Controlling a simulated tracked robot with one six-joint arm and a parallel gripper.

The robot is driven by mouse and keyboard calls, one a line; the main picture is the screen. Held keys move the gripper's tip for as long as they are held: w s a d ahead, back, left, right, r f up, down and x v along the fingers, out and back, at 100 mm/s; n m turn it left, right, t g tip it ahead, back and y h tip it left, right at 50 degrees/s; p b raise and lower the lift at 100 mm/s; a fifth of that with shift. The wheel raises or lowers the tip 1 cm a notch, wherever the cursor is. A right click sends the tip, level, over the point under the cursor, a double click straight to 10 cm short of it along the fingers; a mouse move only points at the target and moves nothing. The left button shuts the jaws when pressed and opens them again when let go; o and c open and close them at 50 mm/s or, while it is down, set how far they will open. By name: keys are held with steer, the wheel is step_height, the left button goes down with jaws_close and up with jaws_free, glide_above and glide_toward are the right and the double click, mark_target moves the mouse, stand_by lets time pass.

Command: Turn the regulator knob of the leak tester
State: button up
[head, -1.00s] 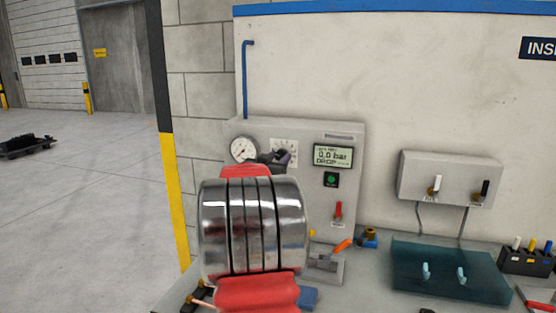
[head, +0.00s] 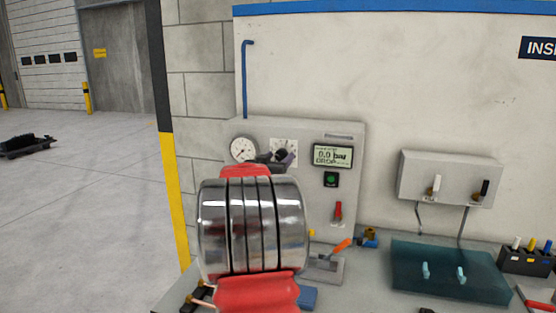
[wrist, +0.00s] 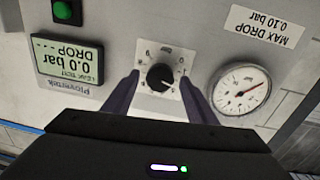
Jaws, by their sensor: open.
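The leak tester (head: 345,130) is a grey panel box against the wall. Its regulator knob (wrist: 160,77) is black and round on a white scale plate (wrist: 152,56), and shows upside down in the wrist view. My gripper (wrist: 160,84) is open, with one dark finger on each side of the knob. I cannot tell whether either finger touches it. In the head view my gripper (head: 278,157) is at the scale plate, and my arm partly hides that area. The display (head: 332,155) reads 0.0 bar and DROP.
A pressure gauge (head: 243,150) sits close beside the knob. A green button (head: 331,180) and a red lever (head: 338,211) are on the panel. A teal tray (head: 448,282) and a grey switch box (head: 450,178) are to the right.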

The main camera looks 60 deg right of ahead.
steer(key=shift+a, duration=0.1)
steer(key=s+a, duration=0.1)
steer(key=a, duration=1.2)
steer(key=shift+s+a, duration=0.15)
steer(key=shift+a, duration=0.1)
steer(key=shift+f, duration=0.1)
